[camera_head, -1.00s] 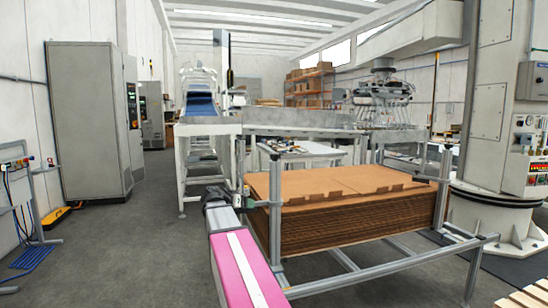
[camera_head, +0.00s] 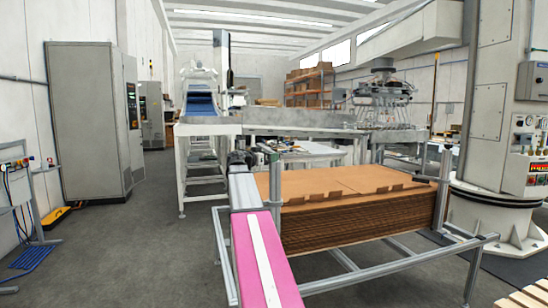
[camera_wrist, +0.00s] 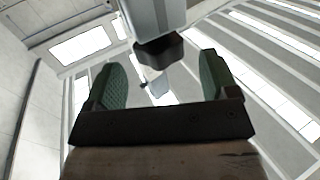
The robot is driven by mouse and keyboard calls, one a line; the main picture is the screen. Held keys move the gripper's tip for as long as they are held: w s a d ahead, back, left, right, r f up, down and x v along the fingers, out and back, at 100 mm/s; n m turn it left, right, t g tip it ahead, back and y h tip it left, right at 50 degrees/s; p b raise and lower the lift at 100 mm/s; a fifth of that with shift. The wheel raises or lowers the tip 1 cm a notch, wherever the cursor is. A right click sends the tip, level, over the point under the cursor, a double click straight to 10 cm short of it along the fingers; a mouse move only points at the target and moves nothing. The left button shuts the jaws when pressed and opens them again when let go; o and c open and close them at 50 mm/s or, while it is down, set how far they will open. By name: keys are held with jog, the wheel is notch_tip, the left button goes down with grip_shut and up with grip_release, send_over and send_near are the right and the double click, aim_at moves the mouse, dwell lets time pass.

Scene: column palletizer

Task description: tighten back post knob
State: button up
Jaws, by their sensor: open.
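In the wrist view a dark, faceted knob (camera_wrist: 158,50) sits under the end of a pale grey bar (camera_wrist: 152,18). The two green-padded fingers of my gripper (camera_wrist: 163,62) stand open, one on each side, with visible gaps to the knob. How deep the knob lies between them I cannot tell. In the head view my gripper (camera_head: 240,158) is a small dark shape beside the left upright post (camera_head: 275,195) of the cardboard rack. Its fingers and the knob cannot be made out there.
A stack of brown cardboard sheets (camera_head: 350,215) fills the grey metal rack (camera_head: 390,262) just right of my arm. Another post (camera_head: 443,190) stands at its right. A conveyor frame (camera_head: 290,130) runs behind. The floor (camera_head: 130,240) at left is open.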

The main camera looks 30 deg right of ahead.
jog(key=shift+w+d, duration=0.2)
jog(key=shift+d, duration=0.75)
jog(key=shift+w+d, duration=0.15)
jog(key=shift+d, duration=0.8)
jog(key=shift+c, duration=0.4)
jog(key=c, duration=0.8)
jog(key=shift+c, duration=0.2)
jog(key=shift+w+g, duration=0.1)
jog(key=shift+g, duration=0.2)
jog(key=shift+w+m+g, duration=0.15)
jog(key=shift+m+g, duration=0.85)
jog(key=shift+g, duration=0.2)
jog(key=m+g, duration=0.2)
jog(key=g, duration=0.1)
jog(key=shift+w+g, duration=0.1)
jog(key=shift+g, duration=0.3)
jog(key=shift+m+g+y, duration=0.65)
jog(key=shift+m+g, duration=0.6)
jog(key=shift+g, duration=0.4)
jog(key=shift+m+g+y, duration=0.65)
jog(key=shift+m+g, duration=0.6)
jog(key=shift+g, duration=0.4)
